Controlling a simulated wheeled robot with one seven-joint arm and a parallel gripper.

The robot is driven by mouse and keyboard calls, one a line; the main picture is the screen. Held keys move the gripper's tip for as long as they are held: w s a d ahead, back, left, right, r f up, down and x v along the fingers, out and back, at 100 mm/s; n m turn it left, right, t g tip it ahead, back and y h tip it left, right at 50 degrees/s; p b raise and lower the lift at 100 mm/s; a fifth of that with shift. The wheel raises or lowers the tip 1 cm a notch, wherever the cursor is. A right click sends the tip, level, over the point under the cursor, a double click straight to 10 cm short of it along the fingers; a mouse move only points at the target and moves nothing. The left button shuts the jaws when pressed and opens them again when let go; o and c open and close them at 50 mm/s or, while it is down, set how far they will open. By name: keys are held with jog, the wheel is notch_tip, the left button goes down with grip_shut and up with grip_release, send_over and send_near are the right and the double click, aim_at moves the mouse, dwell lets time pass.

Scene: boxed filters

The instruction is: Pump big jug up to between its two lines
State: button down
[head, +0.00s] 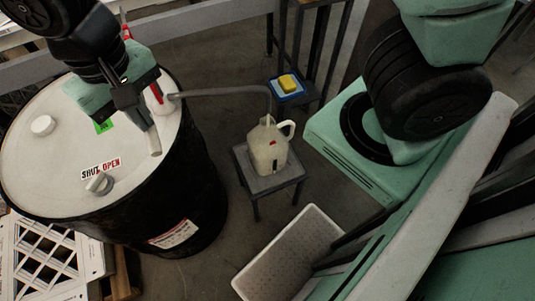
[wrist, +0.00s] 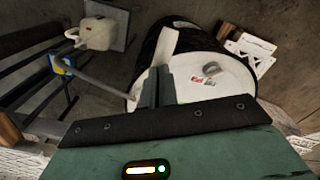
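The big jug (head: 265,150) is off-white with a looped handle and stands upright on a small grey stool (head: 270,183). It carries a small red mark and a dark mark lower down; I cannot make out its liquid level. A grey hose (head: 225,92) runs from the red-and-white pump (head: 158,98) on the drum (head: 55,130) to the jug's mouth. My gripper (head: 141,115) is above the drum top beside the pump. Its fingers look closed around a pale bar, seemingly the pump handle (head: 154,143), whose end sticks out past them. The jug also shows in the wrist view (wrist: 97,34).
A grey knob (head: 98,183) sits by a SHUT/OPEN label on the drum top. A yellow sponge (head: 288,83) lies on a blue tray beyond the jug. An empty white bin (head: 288,250) stands at front centre. White crates stand at left.

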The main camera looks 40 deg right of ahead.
jog(key=shift+s+f, duration=0.15)
jog(key=shift+f+b, duration=0.7)
jog(key=shift+f, duration=0.5)
jog(key=shift+d+f+b, duration=0.1)
jog(key=shift+f+b, duration=0.35)
jog(key=shift+f, duration=0.1)
jog(key=shift+r, duration=0.1)
notch_tip(320, 180, up, 15)
jog(key=p, duration=1.4)
jog(key=shift+w+r, duration=0.2)
jog(key=shift+w, duration=0.1)
